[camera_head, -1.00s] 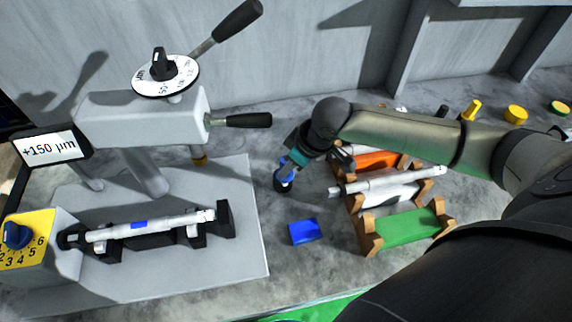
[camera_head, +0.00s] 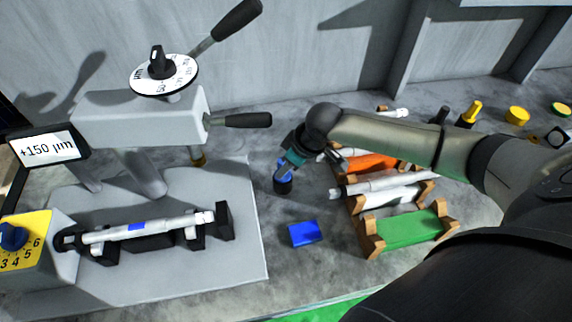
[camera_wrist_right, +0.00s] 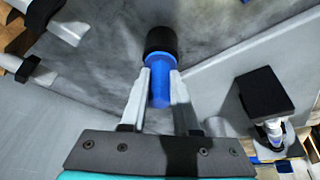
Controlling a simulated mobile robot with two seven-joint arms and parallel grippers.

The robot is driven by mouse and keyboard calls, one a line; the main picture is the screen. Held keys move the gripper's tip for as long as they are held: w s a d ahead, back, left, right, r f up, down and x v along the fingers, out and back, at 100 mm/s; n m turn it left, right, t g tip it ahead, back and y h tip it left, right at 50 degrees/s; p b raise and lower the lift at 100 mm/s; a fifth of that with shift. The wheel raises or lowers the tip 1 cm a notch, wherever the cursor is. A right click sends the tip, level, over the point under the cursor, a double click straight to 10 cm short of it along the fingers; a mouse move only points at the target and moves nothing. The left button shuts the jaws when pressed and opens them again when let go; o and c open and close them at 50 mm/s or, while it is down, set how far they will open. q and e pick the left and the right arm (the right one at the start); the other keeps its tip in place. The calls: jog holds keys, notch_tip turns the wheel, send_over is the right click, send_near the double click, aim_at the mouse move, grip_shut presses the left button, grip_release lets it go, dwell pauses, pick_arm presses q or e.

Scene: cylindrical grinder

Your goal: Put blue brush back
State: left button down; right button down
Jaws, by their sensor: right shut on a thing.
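The blue brush (camera_head: 283,184) has a blue handle and a black end. It is in my right gripper (camera_head: 287,166), over the grey bench just right of the grinder's base plate. In the right wrist view my right gripper (camera_wrist_right: 160,85) is shut on the blue handle (camera_wrist_right: 160,68), and the black end (camera_wrist_right: 160,41) points away from the fingers. Whether the black end touches the bench is unclear. A flat blue square (camera_head: 305,233) lies on the bench, a little in front of the brush. My left gripper is not in view.
The grinder (camera_head: 145,115) stands at left with a shaft (camera_head: 150,228) on its supports. Right of the blue square are wooden racks with green (camera_head: 408,228), white and orange beds; a metal shaft (camera_head: 385,183) rests there. A yellow-topped item (camera_head: 470,112) stands at the back right.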

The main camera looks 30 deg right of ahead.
jog(key=shift+f, duration=0.3)
jog(key=c, duration=0.7)
grip_release()
jog(key=shift+o, duration=0.2)
jog(key=shift+r, duration=0.1)
jog(key=shift+r, duration=0.35)
jog(key=p+v, duration=0.2)
jog(key=v, duration=1)
jog(key=shift+p, duration=0.3)
